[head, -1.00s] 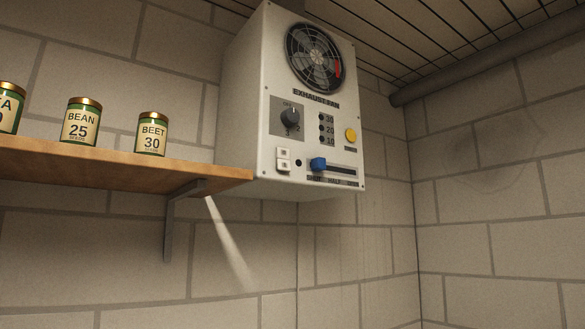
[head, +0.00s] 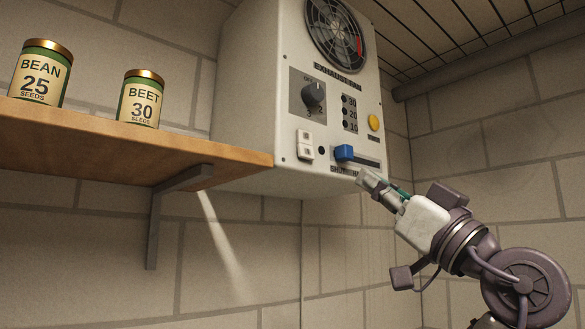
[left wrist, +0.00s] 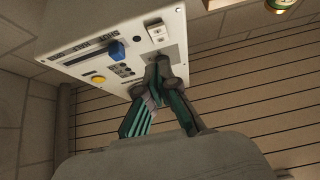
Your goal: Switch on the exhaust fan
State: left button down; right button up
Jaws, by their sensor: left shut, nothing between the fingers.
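The white exhaust fan box (head: 262,75) hangs on the wall, with a round dark fan grille (head: 335,35) at its top. Its front has a dark knob (head: 314,94), a white two-part switch (head: 305,145), a blue slider (head: 344,153) and a yellow button (head: 374,122). My left gripper (head: 366,178) is shut and empty, just below the panel's lower right part in the head view. In the left wrist view its fingertips (left wrist: 160,66) overlap the panel and hide the knob area; I cannot tell if they touch. The blue slider (left wrist: 117,50) shows there too. My right gripper is not in view.
A wooden shelf (head: 130,150) on a metal bracket (head: 153,225) is left of the box. A pipe (head: 480,70) runs under the slatted ceiling. The space below the box is free.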

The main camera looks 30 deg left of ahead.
aim_at(307, 148)
pick_arm(q)
jog(key=p+x, duration=0.2)
jog(key=x, duration=0.2)
jog(key=p+x, duration=0.2)
jog(key=x, duration=0.2)
jog(key=p+x, duration=0.2)
jog(key=x, duration=0.2)
jog(key=shift+a+f, duration=0.2)
jog(key=shift+f, duration=0.2)
jog(key=shift+w+a+f, duration=0.15)
jog(key=shift+a, duration=0.1)
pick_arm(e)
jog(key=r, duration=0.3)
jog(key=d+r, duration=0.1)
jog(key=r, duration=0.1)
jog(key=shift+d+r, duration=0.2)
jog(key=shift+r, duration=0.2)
